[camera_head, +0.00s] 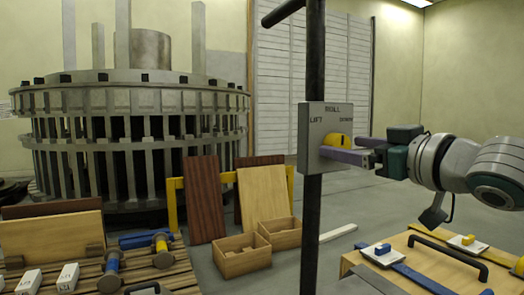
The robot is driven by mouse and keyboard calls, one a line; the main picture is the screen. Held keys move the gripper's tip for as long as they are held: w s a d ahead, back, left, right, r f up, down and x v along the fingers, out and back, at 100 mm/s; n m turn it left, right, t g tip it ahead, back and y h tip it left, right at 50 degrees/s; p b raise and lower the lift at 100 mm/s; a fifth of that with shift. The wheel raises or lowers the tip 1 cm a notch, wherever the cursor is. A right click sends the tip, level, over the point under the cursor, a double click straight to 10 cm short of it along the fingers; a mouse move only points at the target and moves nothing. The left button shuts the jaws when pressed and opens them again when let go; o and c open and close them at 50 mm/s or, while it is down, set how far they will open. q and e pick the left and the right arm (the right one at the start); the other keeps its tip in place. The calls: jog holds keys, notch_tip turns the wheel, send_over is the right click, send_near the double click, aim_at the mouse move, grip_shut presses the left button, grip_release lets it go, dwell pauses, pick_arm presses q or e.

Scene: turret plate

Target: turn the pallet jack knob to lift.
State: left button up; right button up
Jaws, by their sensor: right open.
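The pallet jack's grey control box (312,128) is mounted on a black upright post (313,225). Its face carries the words LIFT at left, ROLL at top and DOWN at right. The yellow knob (335,139) sits on the lower right of that face; which word it points to I cannot tell. My right gripper (352,148) comes in from the right with its purple fingers open at the knob. The near finger passes just below the knob and hides part of the box; whether it touches is unclear. My left gripper is out of view.
A wooden table (400,242) with a black handle and blue straps stands at lower right. Wooden boxes (243,262) and leaning boards (205,200) are behind the post. A pallet (180,270) with tools is at lower left, before a large ringed metal structure (130,100).

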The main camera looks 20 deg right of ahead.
jog(key=shift+w, duration=0.45)
jog(key=c, duration=1.4)
jog(key=shift+o, duration=0.2)
jog(key=shift+r+n+p, duration=0.15)
jog(key=shift+n+p, duration=0.85)
jog(key=shift+a+n+p, duration=0.1)
jog(key=shift+n+p, duration=0.8)
jog(key=shift+n, duration=0.3)
jog(key=n+p, duration=0.1)
jog(key=n, duration=0.1)
jog(key=shift+n, duration=0.3)
jog(key=shift+f+n+p, duration=0.2)
jog(key=shift+n+p, duration=0.35)
jog(key=shift+n, duration=0.85)
